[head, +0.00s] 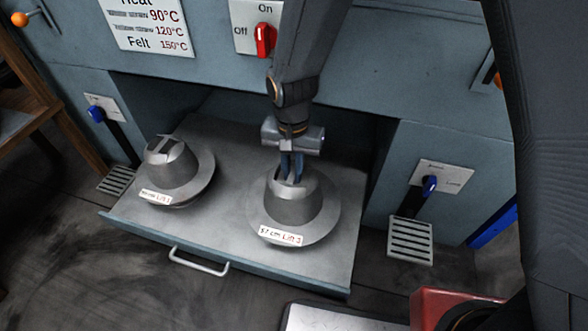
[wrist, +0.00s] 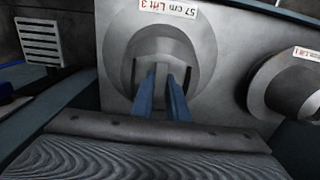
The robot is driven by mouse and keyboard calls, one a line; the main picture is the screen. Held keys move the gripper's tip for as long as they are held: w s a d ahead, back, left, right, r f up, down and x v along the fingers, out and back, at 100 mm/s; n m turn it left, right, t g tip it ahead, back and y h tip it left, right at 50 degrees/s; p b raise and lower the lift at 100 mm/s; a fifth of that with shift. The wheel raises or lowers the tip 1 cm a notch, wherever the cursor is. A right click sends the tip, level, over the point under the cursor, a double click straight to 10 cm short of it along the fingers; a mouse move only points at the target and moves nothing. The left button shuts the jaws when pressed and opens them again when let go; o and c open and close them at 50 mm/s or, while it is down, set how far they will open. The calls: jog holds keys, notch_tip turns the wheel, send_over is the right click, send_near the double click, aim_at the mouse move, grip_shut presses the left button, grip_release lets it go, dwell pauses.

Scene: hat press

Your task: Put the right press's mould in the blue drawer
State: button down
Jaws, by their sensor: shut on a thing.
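A grey hat-shaped mould (head: 290,206) labelled "57 cm Lift 3" stands upright on the right half of a pulled-out drawer (head: 225,222) with a grey floor and a blue-grey front. My gripper (head: 291,174) reaches down from above, and its blue fingers are shut on the grip in the mould's top. The wrist view shows the fingers (wrist: 165,90) inside the round top of the same mould (wrist: 192,50). The mould appears to rest on the drawer floor. A bright blue part (head: 493,226) shows at the right, partly hidden by my arm; I cannot tell whether it is a drawer.
A second mould (head: 176,165), labelled "Lift 1", stands on the drawer's left half. Pedals (head: 410,240) and blue-handled levers (head: 429,186) flank the drawer. The machine panel (head: 400,85) rises behind. A red object (head: 440,305) and a light panel (head: 335,318) lie in front.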

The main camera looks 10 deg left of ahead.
aim_at(289, 213)
jog(key=shift+f+b, duration=1.15)
jog(key=shift+f, duration=1.8)
jog(key=c, duration=1.7)
grip_release()
jog(key=shift+f, duration=0.1)
